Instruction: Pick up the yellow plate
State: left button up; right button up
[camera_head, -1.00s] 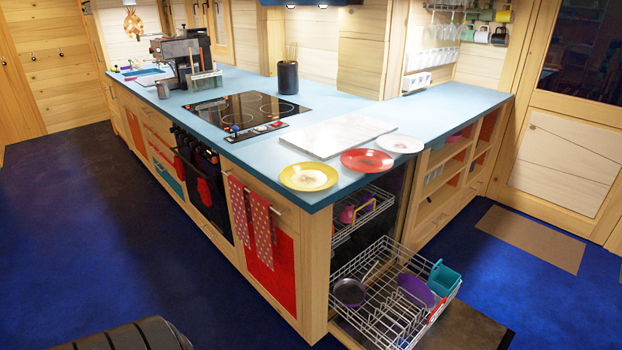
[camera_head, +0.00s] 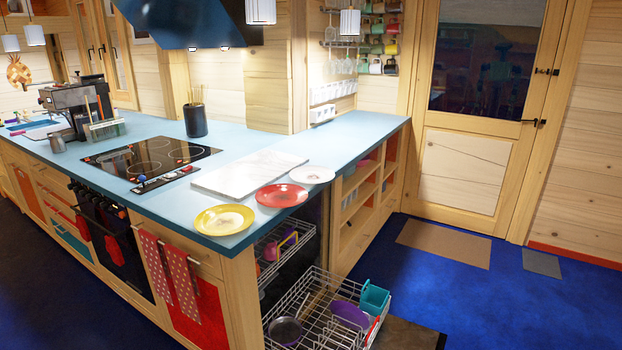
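The yellow plate (camera_head: 224,219) lies flat on the near corner of the blue counter (camera_head: 240,140), close to its front edge. It has a paler middle with a small darker mark on it. A red plate (camera_head: 281,195) lies just to its right and a white plate (camera_head: 311,174) lies beyond that. Nothing covers the yellow plate. Neither of my grippers shows in the head view.
A marble board (camera_head: 248,174) lies behind the plates, with a black cooktop (camera_head: 150,158) to its left. Below the corner, a dishwasher rack (camera_head: 322,318) is pulled out over the floor. Blue floor (camera_head: 440,285) is open at the right.

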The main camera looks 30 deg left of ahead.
aim_at(224, 219)
jog(key=j+u, duration=0.1)
jog(key=u, duration=1.4)
